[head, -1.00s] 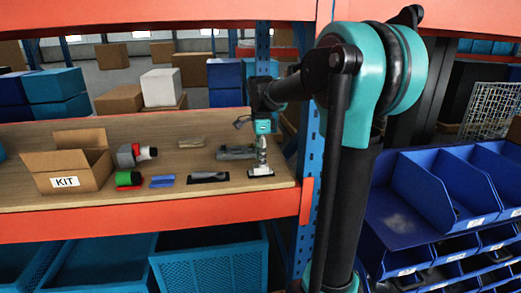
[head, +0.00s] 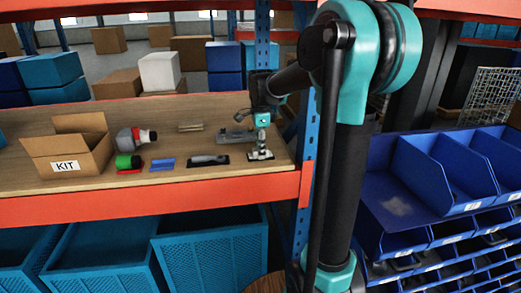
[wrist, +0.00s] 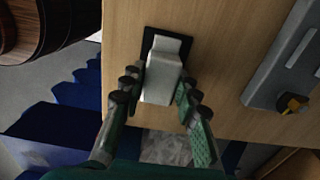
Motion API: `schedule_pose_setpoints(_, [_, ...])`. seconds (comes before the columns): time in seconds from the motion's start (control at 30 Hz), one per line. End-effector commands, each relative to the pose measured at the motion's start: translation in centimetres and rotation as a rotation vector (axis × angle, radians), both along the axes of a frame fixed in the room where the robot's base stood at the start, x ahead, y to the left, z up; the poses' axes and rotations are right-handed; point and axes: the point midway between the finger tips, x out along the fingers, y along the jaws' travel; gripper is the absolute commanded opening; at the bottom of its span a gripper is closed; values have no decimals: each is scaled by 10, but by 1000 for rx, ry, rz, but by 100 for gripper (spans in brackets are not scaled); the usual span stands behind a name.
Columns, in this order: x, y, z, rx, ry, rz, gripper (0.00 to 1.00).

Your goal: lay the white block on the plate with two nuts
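The white block (wrist: 162,80) stands between the fingers of my gripper (wrist: 160,92) in the wrist view, and both fingers appear to press on its sides. Its far end is over a small dark plate (wrist: 183,39) on the wooden shelf. I cannot tell whether the block touches this plate. In the head view my gripper (head: 262,122) points down over the same plate (head: 260,156) near the shelf's right end. A grey plate-like piece (head: 235,136) lies just left of it; it also shows in the wrist view (wrist: 287,62). I cannot make out the two nuts.
On the shelf (head: 215,178) are an open KIT carton (head: 66,154), a red and grey tool (head: 132,139), a green and red piece (head: 128,163), a blue piece (head: 163,164) and a black float (head: 208,160). A blue upright (head: 308,150) stands right of the work area.

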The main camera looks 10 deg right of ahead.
Motion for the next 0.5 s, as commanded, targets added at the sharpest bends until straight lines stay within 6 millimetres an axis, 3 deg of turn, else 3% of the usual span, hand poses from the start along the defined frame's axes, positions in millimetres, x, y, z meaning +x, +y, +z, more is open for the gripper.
schedule_pose_setpoints(0.1, [0,0,0,0,0,0,1])
schedule_pose_setpoints(0.5, [0,0,7,0,0,0,0])
